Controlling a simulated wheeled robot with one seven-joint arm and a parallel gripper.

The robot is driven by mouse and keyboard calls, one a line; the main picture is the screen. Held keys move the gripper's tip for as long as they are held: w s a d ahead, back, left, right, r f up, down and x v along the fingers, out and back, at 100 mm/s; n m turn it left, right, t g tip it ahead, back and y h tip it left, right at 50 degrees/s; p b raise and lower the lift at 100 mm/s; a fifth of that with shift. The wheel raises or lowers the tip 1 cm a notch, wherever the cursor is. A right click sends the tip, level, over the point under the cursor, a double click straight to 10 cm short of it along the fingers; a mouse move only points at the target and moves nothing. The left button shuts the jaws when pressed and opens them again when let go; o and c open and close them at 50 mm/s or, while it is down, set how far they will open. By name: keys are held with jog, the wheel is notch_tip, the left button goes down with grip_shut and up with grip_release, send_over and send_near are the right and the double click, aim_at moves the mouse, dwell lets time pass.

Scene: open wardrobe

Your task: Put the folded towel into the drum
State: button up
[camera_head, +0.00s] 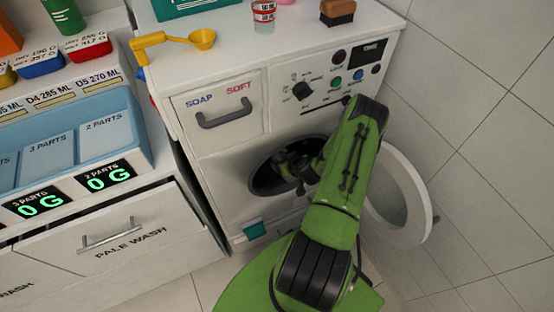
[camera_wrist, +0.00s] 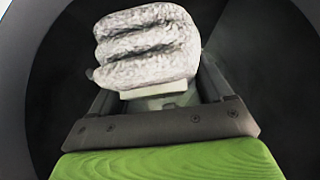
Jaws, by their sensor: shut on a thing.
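The folded towel (camera_wrist: 148,45) is a grey-white, thick stack of folds in the wrist view. My gripper (camera_wrist: 158,92) is shut on it, and the towel sticks out past the fingertips. Dark drum walls (camera_wrist: 245,60) surround the towel and gripper in the wrist view. In the head view my gripper (camera_head: 300,165) reaches into the round opening of the drum (camera_head: 262,178) at the washer's front. The towel is hidden in the head view. Whether the towel touches the drum wall cannot be told.
The washer's round door (camera_head: 402,205) stands open at the right of the opening. The soap drawer (camera_head: 215,112) is shut above left. A yellow scoop (camera_head: 185,40) and a brush (camera_head: 337,12) lie on top. A cabinet with a pale wash drawer (camera_head: 118,240) stands at left.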

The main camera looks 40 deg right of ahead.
jog(key=w, duration=0.2)
jog(key=w+d, duration=0.1)
jog(key=w, duration=0.3)
jog(key=shift+d+b, duration=0.3)
jog(key=shift+d, duration=0.05)
jog(key=f, duration=0.2)
jog(key=f+b, duration=0.1)
jog(key=shift+s, duration=0.25)
jog(key=f, duration=0.1)
jog(key=f+b, duration=0.1)
jog(key=f, duration=0.1)
jog(key=f+b, duration=0.1)
jog(key=shift+w+d+f, duration=0.1)
jog(key=shift+w+f, duration=0.05)
jog(key=shift+w, duration=0.2)
jog(key=o, duration=1)
jog(key=shift+o, duration=0.2)
